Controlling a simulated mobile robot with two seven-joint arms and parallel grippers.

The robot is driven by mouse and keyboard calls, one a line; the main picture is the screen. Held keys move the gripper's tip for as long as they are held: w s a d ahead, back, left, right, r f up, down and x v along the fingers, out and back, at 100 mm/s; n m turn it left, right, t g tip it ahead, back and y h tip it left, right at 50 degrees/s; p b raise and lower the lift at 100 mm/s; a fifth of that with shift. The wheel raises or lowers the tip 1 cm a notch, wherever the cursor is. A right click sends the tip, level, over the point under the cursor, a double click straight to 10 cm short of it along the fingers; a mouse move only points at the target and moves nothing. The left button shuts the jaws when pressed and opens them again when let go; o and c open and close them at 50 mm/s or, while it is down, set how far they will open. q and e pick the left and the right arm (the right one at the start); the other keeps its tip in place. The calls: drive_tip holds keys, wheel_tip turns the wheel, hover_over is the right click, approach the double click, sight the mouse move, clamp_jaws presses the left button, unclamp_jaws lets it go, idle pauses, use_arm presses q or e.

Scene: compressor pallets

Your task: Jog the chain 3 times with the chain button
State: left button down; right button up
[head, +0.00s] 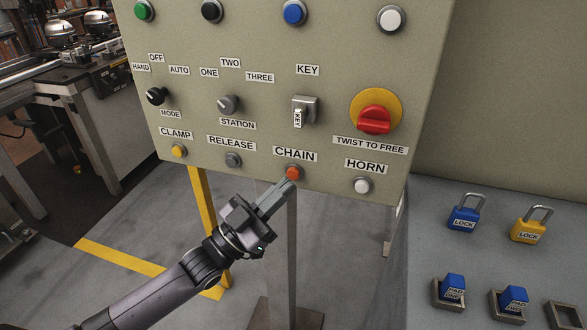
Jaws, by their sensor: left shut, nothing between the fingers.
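The chain button (293,172) is a small orange-red button in a grey ring, low on the beige control panel (270,130), under the label CHAIN. My left gripper (291,183) is shut and empty, with its fingertips right at the lower edge of the button. I cannot tell whether the fingertips touch it or press it in. My right gripper is not in view.
The grey release button (233,159) and the white horn button (361,186) flank the chain button. A red twist knob (375,120) sticks out above right. A grey surface at right holds a blue padlock (464,218) and a yellow padlock (529,230).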

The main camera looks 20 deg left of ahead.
use_arm(q)
drive_tip(key=s+p, duration=0.3)
drive_tip(key=s, duration=0.3)
idle(0.5)
drive_tip(key=shift+a, duration=0.1)
idle(0.5)
drive_tip(key=s+a+f+n+g+y+p, duration=0.1)
drive_tip(key=s+a+f+n+g+y, duration=0.1)
drive_tip(key=s+f+y, duration=0.4)
drive_tip(key=s+a+f+n+g+y+p, duration=0.2)
drive_tip(key=s+f+n+g+y, duration=0.3)
drive_tip(key=f, duration=0.9)
drive_tip(key=s+a+n+y, duration=0.1)
drive_tip(key=s+y, duration=0.1)
drive_tip(key=s, duration=0.1)
drive_tip(key=shift+s+a+f+g, duration=0.2)
drive_tip(key=shift+a+f+g, duration=0.1)
drive_tip(key=shift+f, duration=0.1)
